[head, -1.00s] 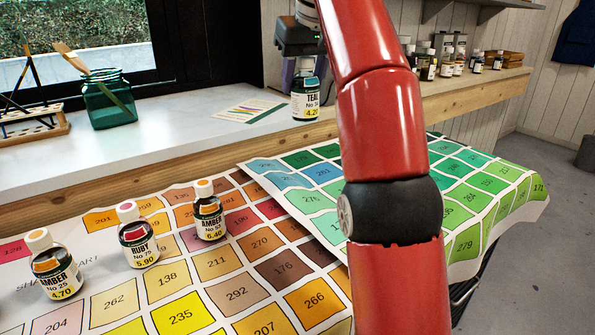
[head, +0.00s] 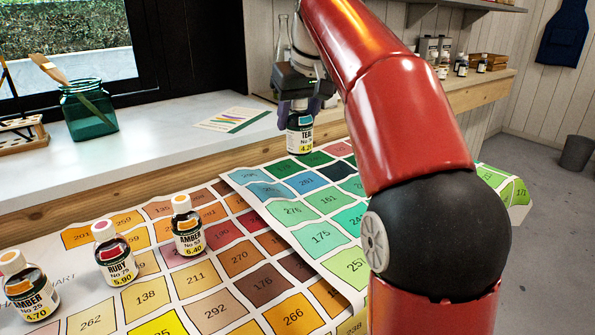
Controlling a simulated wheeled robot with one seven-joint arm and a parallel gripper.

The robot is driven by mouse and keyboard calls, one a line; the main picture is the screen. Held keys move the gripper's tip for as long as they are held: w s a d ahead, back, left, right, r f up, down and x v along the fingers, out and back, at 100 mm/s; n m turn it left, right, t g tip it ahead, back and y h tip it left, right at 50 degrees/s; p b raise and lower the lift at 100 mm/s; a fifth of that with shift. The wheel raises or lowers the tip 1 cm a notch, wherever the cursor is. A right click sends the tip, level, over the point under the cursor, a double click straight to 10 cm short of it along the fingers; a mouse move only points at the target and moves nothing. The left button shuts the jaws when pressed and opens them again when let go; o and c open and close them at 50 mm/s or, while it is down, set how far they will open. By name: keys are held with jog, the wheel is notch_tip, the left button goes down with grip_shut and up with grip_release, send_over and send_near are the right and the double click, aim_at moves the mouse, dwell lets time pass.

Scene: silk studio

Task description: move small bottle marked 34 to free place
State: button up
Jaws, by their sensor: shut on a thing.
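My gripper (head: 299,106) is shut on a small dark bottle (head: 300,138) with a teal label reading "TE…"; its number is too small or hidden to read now. The bottle hangs upright below the fingers, its top hidden by them. Its base appears at the back part of the green and blue colour chart (head: 327,214); I cannot tell whether it touches. My red arm covers the right part of that chart.
Several labelled bottles stand on the warm-coloured chart: an amber one (head: 188,228), a ruby one (head: 115,256) and another amber one (head: 29,290). The windowsill holds a green glass jar (head: 89,112) and a colour card (head: 233,118). The visible green chart squares are bare.

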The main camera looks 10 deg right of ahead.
aim_at(305, 142)
notch_tip(305, 142, down, 12)
jog(key=b, duration=0.2)
jog(key=shift+f+b, duration=0.1)
jog(key=shift+b, duration=0.2)
jog(key=shift+f, duration=0.1)
jog(key=shift+f, duration=0.15)
jog(key=o, duration=1.1)
jog(key=shift+c, duration=0.2)
jog(key=p+v, duration=0.2)
jog(key=v, duration=1)
jog(key=shift+r, duration=0.2)
jog(key=shift+s, duration=0.1)
